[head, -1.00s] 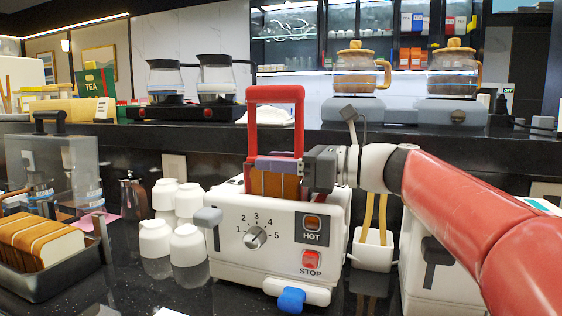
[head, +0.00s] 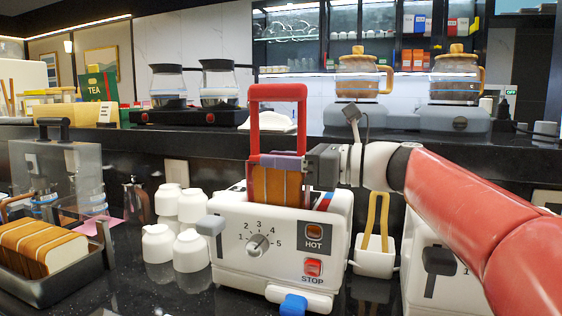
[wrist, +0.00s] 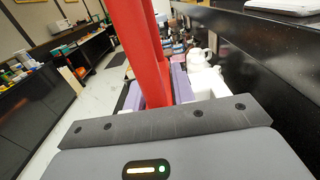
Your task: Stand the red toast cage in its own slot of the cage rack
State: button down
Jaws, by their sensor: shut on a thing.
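The red toast cage (head: 277,92) is upright above the white toaster (head: 232,237), with its tall red handle frame on top and brown-crusted bread (head: 275,188) in its lower part. My gripper (head: 279,162) is shut on the cage with its purple finger pads, just below the handle. In the wrist view the red cage bars (wrist: 143,45) rise between the purple fingers. The cage's bottom is hidden behind the toaster's front edge, so I cannot tell whether it is clear of the slot. I cannot make out the cage rack for certain.
White mugs (head: 190,250) are stacked left of the toaster. A metal tray of bread slices (head: 38,247) is at the far left. A white holder (head: 374,258) with wooden tongs (head: 377,222) stands to the right. The dark raised ledge (head: 215,140) runs behind.

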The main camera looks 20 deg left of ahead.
aim_at(298, 129)
jog(key=shift+r, duration=2.7)
jog(key=shift+s, duration=0.15)
